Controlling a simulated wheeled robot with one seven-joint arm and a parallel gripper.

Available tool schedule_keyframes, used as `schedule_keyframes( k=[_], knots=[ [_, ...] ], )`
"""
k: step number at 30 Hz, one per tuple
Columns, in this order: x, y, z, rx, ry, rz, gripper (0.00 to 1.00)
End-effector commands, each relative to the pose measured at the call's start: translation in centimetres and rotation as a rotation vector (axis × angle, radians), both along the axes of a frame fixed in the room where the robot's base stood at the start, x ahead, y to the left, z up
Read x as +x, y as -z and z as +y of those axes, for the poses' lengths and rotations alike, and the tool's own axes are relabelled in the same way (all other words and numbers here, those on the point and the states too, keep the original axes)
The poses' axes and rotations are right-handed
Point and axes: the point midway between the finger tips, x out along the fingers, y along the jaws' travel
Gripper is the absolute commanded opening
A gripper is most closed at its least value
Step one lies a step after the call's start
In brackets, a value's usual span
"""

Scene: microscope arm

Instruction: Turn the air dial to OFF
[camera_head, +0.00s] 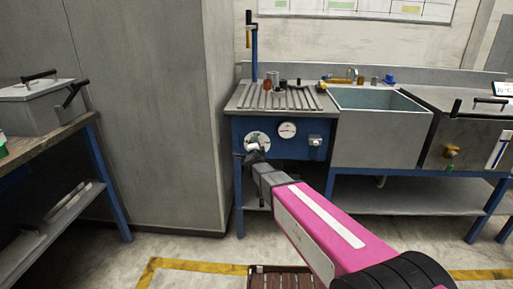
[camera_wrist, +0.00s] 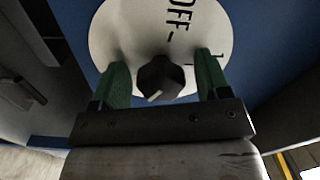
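The air dial's white round plate (camera_head: 257,137) is on the blue front panel at the left of the bench. In the wrist view the plate (camera_wrist: 112,30) shows the printed word OFF, turned sideways, at its upper right.
A gauge (camera_head: 287,130) and a small valve (camera_head: 315,141) are to the right of the dial on the same panel. A grey sink (camera_head: 376,140) stands further right. A tall grey cabinet (camera_head: 150,100) is close on the left. A wooden slatted thing (camera_head: 280,280) lies on the floor.

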Motion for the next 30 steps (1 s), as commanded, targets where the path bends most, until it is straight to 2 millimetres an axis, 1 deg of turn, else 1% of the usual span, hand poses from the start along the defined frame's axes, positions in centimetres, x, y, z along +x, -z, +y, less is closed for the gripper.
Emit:
schedule_keyframes(
  k=[8, 11, 14, 17, 20, 27, 30],
  knots=[
    [-0.1, 0.0, -0.1, 0.002, 0.002, -0.001, 0.69],
    [-0.4, -0.1, -0.1, 0.002, 0.002, -0.001, 0.69],
    [-1.2, -0.1, -0.1, 0.003, 0.002, -0.001, 0.69],
    [-2.5, -0.1, -0.1, 0.003, 0.001, 0.0, 0.69],
    [-4.3, -0.1, 0.0, 0.002, 0.001, 0.0, 0.69],
    [-8.8, -0.1, 0.1, 0.001, 0.0, 0.001, 0.69],
    [-10.1, -0.1, 0.2, 0.001, 0.001, 0.0, 0.69]
  ],
)
